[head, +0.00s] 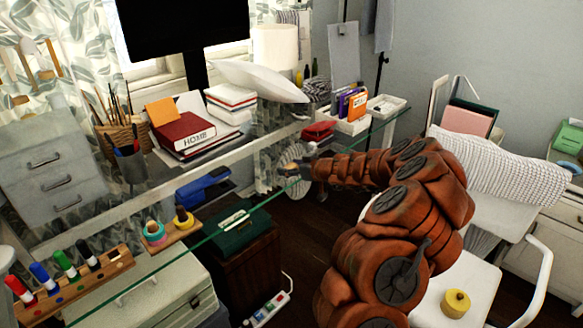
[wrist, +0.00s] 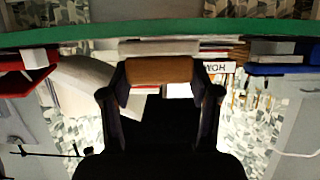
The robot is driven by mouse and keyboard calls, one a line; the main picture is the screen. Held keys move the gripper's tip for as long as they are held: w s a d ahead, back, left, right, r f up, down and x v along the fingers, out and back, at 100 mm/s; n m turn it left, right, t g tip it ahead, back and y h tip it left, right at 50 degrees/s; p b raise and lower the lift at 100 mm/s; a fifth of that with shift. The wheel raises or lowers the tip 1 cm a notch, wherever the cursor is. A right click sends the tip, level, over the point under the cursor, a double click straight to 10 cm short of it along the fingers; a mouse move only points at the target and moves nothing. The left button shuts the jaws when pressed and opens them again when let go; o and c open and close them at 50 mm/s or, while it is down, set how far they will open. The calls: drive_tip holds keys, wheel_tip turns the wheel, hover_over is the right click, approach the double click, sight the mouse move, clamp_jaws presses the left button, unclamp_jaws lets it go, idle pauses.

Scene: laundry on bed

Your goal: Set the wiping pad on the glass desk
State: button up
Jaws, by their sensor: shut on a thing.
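The glass desk (head: 268,124) runs diagonally across the head view, with a green front edge. That edge also crosses the top of the wrist view (wrist: 150,28), which looks upside down. My gripper (head: 292,171) is near the desk's front edge in the head view. In the wrist view my gripper (wrist: 160,88) is shut on an orange-brown block, which I take to be the wiping pad (wrist: 158,70). The block spans between the two fingers. In the head view the pad is too small and too covered by the gripper to make out clearly.
A red book (head: 186,134), white books (head: 231,100), a pen cup (head: 132,166) and a lamp (head: 275,48) crowd the desk. A red box (head: 318,131) and a white organizer (head: 352,124) stand at its right. Bare glass shows between the books and red box.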

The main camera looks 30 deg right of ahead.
drive_tip(key=shift+f+b, duration=0.15)
drive_tip(key=shift+b, duration=0.15)
drive_tip(key=o, duration=1.2)
drive_tip(key=shift+c, duration=0.2)
drive_tip(key=shift+r+p, duration=0.25)
drive_tip(key=shift+p, duration=0.15)
drive_tip(key=b+v, duration=0.1)
drive_tip(key=v, duration=1.1)
drive_tip(key=shift+f+b, duration=0.15)
drive_tip(key=shift+b, duration=0.25)
